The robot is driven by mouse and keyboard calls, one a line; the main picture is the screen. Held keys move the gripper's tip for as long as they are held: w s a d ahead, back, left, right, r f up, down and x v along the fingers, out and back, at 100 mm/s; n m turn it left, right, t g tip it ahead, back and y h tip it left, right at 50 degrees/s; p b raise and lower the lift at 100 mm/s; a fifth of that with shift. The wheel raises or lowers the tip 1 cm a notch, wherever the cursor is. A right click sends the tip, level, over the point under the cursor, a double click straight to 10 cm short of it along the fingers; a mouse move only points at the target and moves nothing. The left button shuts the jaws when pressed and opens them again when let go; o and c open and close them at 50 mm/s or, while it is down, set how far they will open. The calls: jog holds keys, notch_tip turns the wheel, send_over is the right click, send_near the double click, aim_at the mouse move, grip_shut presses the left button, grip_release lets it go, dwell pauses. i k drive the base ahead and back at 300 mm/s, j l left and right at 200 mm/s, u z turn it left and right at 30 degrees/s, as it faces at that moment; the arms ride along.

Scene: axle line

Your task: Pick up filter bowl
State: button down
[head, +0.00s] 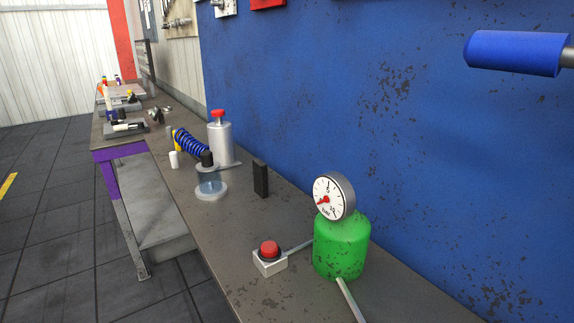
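A clear bluish bowl (211,184), which looks like the filter bowl, stands upright on the workbench near its left edge. It has a pale wide rim or base at the bottom. A dark cap and a blue coiled hose (188,144) are right behind it, and I cannot tell whether they touch it. A grey cylinder with a red knob (221,140) stands just behind it to the right. My gripper is not in view.
A black block (260,178) stands right of the bowl. Nearer are a red push button (269,249) on a white box and a green tank (341,245) with a gauge. A white cylinder (174,160) stands left. A blue cylinder (514,53) juts in at upper right. Bench between bowl and button is clear.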

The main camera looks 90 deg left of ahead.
aim_at(208, 170)
jog(key=u, duration=2.55)
jog(key=l+u, duration=0.35)
jog(key=l, duration=0.25)
